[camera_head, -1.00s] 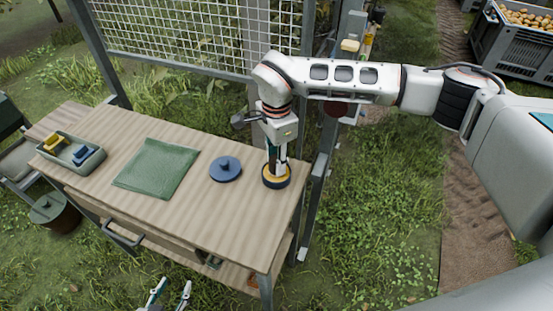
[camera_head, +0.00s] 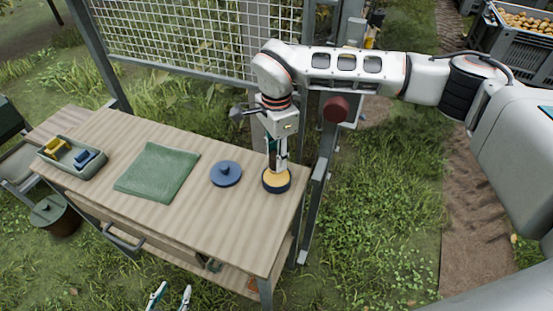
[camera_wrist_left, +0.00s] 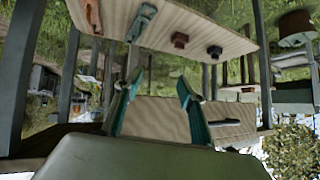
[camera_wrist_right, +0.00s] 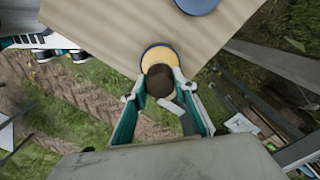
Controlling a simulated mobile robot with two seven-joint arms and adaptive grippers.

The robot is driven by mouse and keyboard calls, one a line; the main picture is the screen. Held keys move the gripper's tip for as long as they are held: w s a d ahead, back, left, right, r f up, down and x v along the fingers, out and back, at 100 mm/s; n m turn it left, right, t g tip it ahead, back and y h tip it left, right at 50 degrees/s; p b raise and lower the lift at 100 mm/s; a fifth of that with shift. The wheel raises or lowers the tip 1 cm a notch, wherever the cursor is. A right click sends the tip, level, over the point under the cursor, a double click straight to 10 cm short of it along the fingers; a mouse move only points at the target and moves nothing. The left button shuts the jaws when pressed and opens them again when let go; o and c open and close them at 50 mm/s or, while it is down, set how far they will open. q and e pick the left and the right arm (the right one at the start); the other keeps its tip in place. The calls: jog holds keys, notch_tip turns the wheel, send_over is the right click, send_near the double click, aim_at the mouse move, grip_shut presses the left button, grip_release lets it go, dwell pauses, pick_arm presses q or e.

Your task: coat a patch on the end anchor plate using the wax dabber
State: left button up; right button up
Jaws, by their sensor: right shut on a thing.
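My right gripper (camera_head: 278,150) is shut on the wax dabber, above the right end of the workbench. In the right wrist view the dabber (camera_wrist_right: 160,80) shows a round brown end and a pale handle between the fingers (camera_wrist_right: 160,92). Below it is an open round tin with yellow wax (camera_head: 277,181); I cannot tell whether the dabber touches the wax. My left gripper (camera_head: 170,296) is open and empty in front of the bench; its spread fingers also show in the left wrist view (camera_wrist_left: 158,85). I cannot pick out the end anchor plate with certainty.
A blue lid (camera_head: 226,174) lies left of the tin. A green cloth (camera_head: 158,172) and a tray (camera_head: 94,168) with yellow and blue items are further left. A metal post (camera_head: 318,185) with a dark red knob-like part (camera_head: 335,109) stands beside the bench's right end.

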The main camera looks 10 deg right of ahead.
aim_at(276, 155)
jog(key=shift+r, duration=1.7)
